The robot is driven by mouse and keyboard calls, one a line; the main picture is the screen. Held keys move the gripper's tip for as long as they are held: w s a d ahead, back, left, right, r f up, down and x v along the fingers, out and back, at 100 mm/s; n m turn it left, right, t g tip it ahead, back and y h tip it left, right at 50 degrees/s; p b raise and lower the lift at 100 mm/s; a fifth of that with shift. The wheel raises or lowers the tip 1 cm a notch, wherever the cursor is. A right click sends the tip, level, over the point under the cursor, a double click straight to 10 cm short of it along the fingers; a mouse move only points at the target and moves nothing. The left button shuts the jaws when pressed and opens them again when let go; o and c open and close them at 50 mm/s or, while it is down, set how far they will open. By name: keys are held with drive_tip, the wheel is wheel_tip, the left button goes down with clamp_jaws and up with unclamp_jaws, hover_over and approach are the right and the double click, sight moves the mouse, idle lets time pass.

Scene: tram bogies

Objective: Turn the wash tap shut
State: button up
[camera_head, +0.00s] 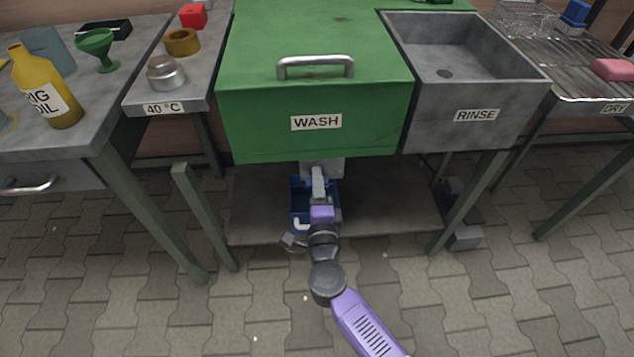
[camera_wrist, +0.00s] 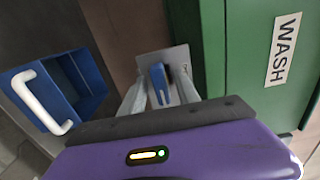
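The green wash basin (camera_head: 240,133) is marked WASH and has a closed lid with a metal handle. Its tap has a blue lever (camera_wrist: 159,84) in front of a grey plate (camera_wrist: 178,57), seen in the wrist view under the basin's green front. My gripper (camera_wrist: 162,88) is open, with one pale finger on each side of the lever. Gaps show between lever and fingers, so no firm hold is visible. In the head view my gripper (camera_head: 319,183) is low under the basin's front and hides the lever there.
A blue bin (camera_head: 296,188) with a white handle (camera_wrist: 40,100) stands below the tap, close to my gripper. Table legs (camera_head: 468,200) flank the lower shelf (camera_head: 385,200). The rinse sink (camera_head: 510,107) is to the right; a bench with an oil bottle (camera_head: 38,80) is far left.

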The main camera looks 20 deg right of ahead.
drive_tip(key=p+v, duration=0.2)
drive_tip(key=v, duration=0.6)
drive_tip(key=shift+w, duration=0.1)
idle(0.6)
